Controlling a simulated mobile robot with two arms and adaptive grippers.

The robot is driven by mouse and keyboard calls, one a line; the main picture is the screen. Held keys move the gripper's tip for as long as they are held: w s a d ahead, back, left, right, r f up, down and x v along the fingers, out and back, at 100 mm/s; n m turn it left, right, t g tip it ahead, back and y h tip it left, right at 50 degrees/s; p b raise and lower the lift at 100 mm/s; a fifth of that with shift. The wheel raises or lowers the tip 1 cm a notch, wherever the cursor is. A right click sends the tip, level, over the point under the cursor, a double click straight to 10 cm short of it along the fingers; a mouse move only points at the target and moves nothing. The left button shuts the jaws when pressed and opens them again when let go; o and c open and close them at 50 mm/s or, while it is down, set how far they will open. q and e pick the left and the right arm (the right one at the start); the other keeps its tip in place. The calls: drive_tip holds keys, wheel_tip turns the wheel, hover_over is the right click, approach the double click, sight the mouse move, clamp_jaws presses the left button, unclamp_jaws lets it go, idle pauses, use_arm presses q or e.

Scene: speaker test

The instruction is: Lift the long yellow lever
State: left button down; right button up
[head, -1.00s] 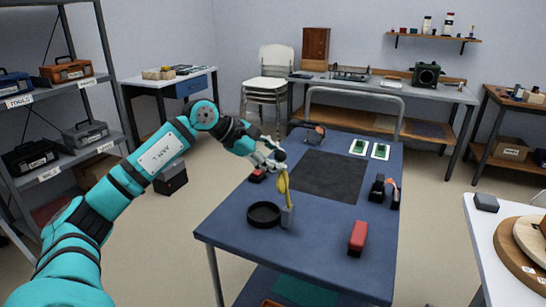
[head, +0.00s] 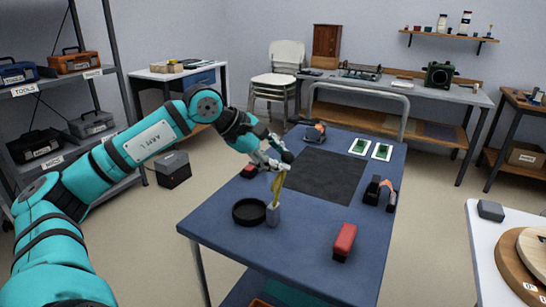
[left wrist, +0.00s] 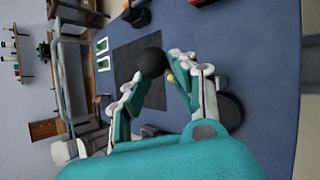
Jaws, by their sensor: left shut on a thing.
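The long yellow lever (head: 275,189) rises from a small grey block (head: 273,214) on the blue table and leans slightly right in the head view. My left gripper (head: 281,168) is at the lever's upper end, shut on it. In the left wrist view a round black knob (left wrist: 152,62) sits between the fingertips, with a small bit of yellow beside it. The fingers partly hide the lever's top in the head view. My right gripper is not in view.
A dark mat (head: 320,176) lies behind. The front left of the table is clear.

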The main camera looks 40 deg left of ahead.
use_arm(q)
drive_tip(key=shift+w+d, duration=0.1)
drive_tip(key=shift+d, duration=0.45)
drive_tip(key=c, duration=1.4)
unclamp_jaws()
drive_tip(key=o, duration=0.4)
drive_tip(key=shift+w+d+f, duration=0.1)
drive_tip(key=shift+w+f, duration=0.05)
drive_tip(key=shift+w, duration=0.15)
drive_tip(key=shift+w+d, duration=0.1)
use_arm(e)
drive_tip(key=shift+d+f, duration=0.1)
use_arm(q)
drive_tip(key=shift+w+d+r, duration=0.15)
drive_tip(key=shift+d+r, duration=0.05)
drive_tip(key=shift+d, duration=0.05)
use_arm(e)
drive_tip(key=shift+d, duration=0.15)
use_arm(q)
drive_tip(key=shift+d, duration=0.25)
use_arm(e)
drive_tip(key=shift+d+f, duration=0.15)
use_arm(q)
drive_tip(key=shift+a, duration=0.15)
